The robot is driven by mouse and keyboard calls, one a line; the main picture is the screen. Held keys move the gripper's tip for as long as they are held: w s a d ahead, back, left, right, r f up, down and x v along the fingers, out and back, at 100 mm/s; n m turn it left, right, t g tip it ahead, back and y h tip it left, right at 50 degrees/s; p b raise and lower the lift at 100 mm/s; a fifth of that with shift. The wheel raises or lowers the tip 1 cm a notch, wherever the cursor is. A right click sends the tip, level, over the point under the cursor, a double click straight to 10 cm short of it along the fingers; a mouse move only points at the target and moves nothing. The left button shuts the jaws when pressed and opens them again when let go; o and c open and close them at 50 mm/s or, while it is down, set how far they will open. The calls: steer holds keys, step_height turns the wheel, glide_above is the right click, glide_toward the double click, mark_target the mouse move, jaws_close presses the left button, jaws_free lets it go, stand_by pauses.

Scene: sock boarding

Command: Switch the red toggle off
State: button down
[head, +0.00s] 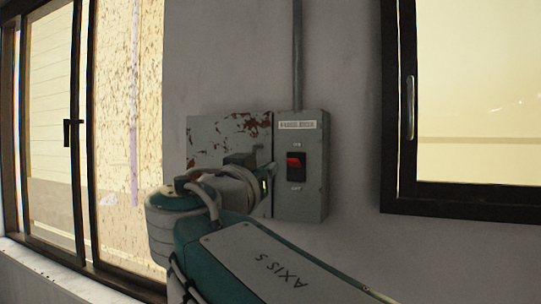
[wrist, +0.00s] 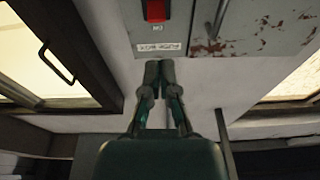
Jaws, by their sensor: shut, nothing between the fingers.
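The red toggle (head: 294,162) sits in a dark frame on the front of a grey switch box (head: 313,190) on the wall. Red shows in its upper part, with dark below; small markings above and below it are hard to read. In the wrist view, which looks upside down, the toggle (wrist: 156,11) is cut by the top edge. My gripper (wrist: 159,64) is shut and empty, its tips near the box's label strip and apart from the toggle in that picture. In the head view my gripper (head: 267,171) appears left of the toggle, its tips partly hidden; contact cannot be told.
A rusty metal panel (head: 215,135) adjoins the box on the left. A conduit (head: 297,60) runs up the wall from the box. A dark-framed window (head: 390,120) is on the right and a sliding window (head: 84,150) on the left. Bare wall lies between the box and the right window.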

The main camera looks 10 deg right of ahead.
mark_target(296, 151)
steer(key=shift+s+d+r, duration=0.1)
steer(key=shift+d, duration=0.2)
steer(key=x, duration=1)
steer(key=shift+a, duration=0.2)
